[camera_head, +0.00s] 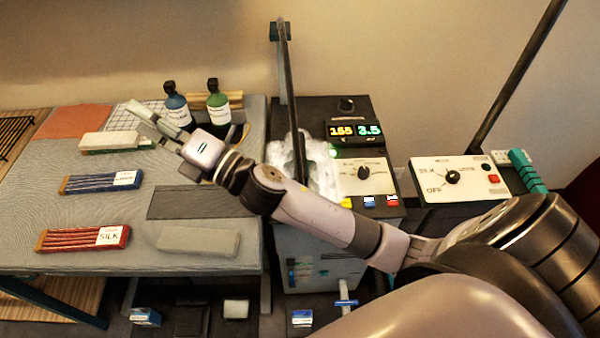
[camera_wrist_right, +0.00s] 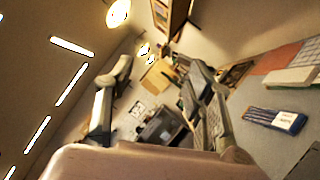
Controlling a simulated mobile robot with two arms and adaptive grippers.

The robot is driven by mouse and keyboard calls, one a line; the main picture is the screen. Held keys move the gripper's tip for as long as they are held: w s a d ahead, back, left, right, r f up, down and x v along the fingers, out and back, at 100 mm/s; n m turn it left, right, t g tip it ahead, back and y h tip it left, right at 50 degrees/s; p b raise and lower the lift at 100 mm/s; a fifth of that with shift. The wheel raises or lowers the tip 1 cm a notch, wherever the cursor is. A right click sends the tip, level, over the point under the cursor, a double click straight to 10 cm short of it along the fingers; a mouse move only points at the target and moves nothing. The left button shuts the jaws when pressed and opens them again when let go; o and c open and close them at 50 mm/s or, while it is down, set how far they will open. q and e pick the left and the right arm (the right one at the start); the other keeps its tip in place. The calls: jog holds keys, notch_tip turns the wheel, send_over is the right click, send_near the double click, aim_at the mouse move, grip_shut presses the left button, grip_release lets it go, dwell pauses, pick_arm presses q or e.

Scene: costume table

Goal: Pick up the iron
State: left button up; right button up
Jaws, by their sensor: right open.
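I cannot clearly make out an iron. A pale, shiny, lumpy thing (camera_head: 322,165) sits on the dark control station (camera_head: 312,108), partly hidden behind my right arm; I cannot tell whether it is the iron. My right gripper (camera_head: 140,121) is open, raised over the grey padded board (camera_head: 90,205), left of the station and in front of two bottles. In the right wrist view its two fingers stand apart (camera_wrist_right: 160,90) with nothing between them. My left gripper is not in view.
A blue bottle (camera_head: 176,103) and a green bottle (camera_head: 217,104) stand behind my gripper. Blue (camera_head: 85,184) and red (camera_head: 70,239) bundles lie on the board, with a pale block (camera_head: 110,140). A dial box (camera_head: 460,176) stands right. The board's middle has bare room.

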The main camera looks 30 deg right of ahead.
jog(key=s+a+r+n+g+y, duration=0.2)
jog(key=a+n+g+y, duration=0.35)
jog(key=n, duration=0.45)
jog(key=s+a+f+n+g+y, duration=0.25)
jog(key=a+n+g, duration=0.25)
jog(key=n+g, duration=0.7)
jog(key=n+g+h, duration=0.2)
jog(key=n+h, duration=1.3)
jog(key=h, duration=0.7)
send_near(299, 149)
jog(key=f, duration=0.3)
jog(key=d+f+p, duration=0.1)
jog(key=f, duration=0.2)
jog(key=shift+w+d+f, duration=0.1)
jog(key=shift+d+f, duration=0.1)
jog(key=f+p, duration=0.2)
jog(key=f, duration=0.1)
jog(key=s+f+p, duration=0.1)
jog(key=shift+s+d+f, duration=0.1)
jog(key=shift+d+f, duration=0.1)
jog(key=shift+d, duration=0.05)
jog(key=shift+d+f, duration=0.1)
jog(key=shift+f, duration=0.3)
